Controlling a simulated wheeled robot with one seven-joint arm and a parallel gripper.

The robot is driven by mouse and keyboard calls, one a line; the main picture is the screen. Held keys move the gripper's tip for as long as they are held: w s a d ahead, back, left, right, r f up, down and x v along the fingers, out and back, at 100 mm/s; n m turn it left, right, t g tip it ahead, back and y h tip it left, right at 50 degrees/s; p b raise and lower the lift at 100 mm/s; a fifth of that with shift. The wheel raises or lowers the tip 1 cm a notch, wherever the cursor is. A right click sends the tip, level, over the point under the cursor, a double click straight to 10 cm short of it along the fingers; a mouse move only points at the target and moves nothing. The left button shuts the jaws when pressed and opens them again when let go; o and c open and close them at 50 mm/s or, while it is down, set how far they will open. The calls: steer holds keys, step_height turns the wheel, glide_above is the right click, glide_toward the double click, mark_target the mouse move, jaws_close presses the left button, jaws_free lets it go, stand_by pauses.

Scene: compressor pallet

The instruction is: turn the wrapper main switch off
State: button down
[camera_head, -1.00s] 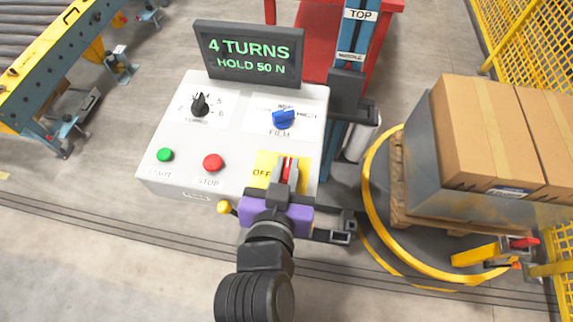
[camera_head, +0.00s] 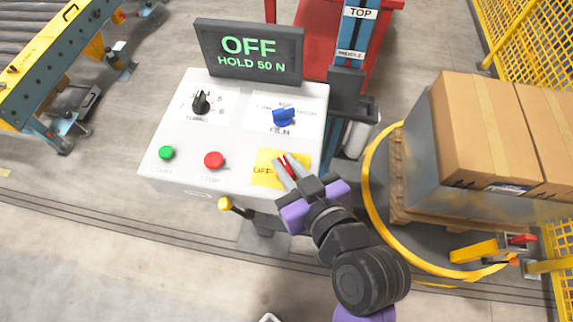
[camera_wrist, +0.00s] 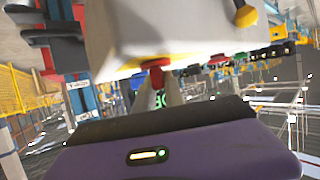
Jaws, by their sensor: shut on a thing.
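The wrapper main switch (camera_head: 286,166) is a red handle on a yellow plate (camera_head: 264,170) at the lower right of the white control panel (camera_head: 232,120). The plate shows an OFF label at its left. My gripper (camera_head: 291,170) is shut on the red handle, and both are turned so the handle tilts up and to the left. In the wrist view, the fingers (camera_wrist: 158,95) close around the red switch (camera_wrist: 155,64) below the panel's pale body. The display (camera_head: 249,52) above the panel reads OFF, HOLD 50 N.
The panel also carries a black turns knob (camera_head: 201,103), a blue film knob (camera_head: 283,117), a green start button (camera_head: 166,152) and a red stop button (camera_head: 214,160). A loaded pallet (camera_head: 402,205) with cartons (camera_head: 478,130) stands on the yellow-rimmed turntable at right.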

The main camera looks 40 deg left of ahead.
steer(key=n+g+b, duration=0.2)
steer(key=g, duration=0.1)
steer(key=n+g+b, duration=0.2)
steer(key=n+g, duration=0.1)
steer(key=shift+w+d+f+n+y, duration=0.1)
steer(key=shift+w+f+n+y, duration=0.1)
steer(key=shift+n+y, duration=0.15)
steer(key=n+g+h+b, duration=0.1)
steer(key=n+g, duration=0.1)
steer(key=n+g+b, duration=0.2)
steer(key=g, duration=0.1)
steer(key=shift+s+n+h, duration=0.15)
steer(key=shift+n+h, duration=0.1)
steer(key=shift+h, duration=0.1)
steer(key=shift+g+b, duration=0.3)
steer(key=shift+g, duration=0.2)
steer(key=c, duration=1.4)
jaws_free()
steer(key=shift+r, duration=0.1)
steer(key=shift+c, duration=0.2)
steer(key=b+v, duration=0.1)
steer(key=v, duration=0.6)
steer(key=shift+d+r, duration=0.2)
steer(key=shift+d, duration=0.05)
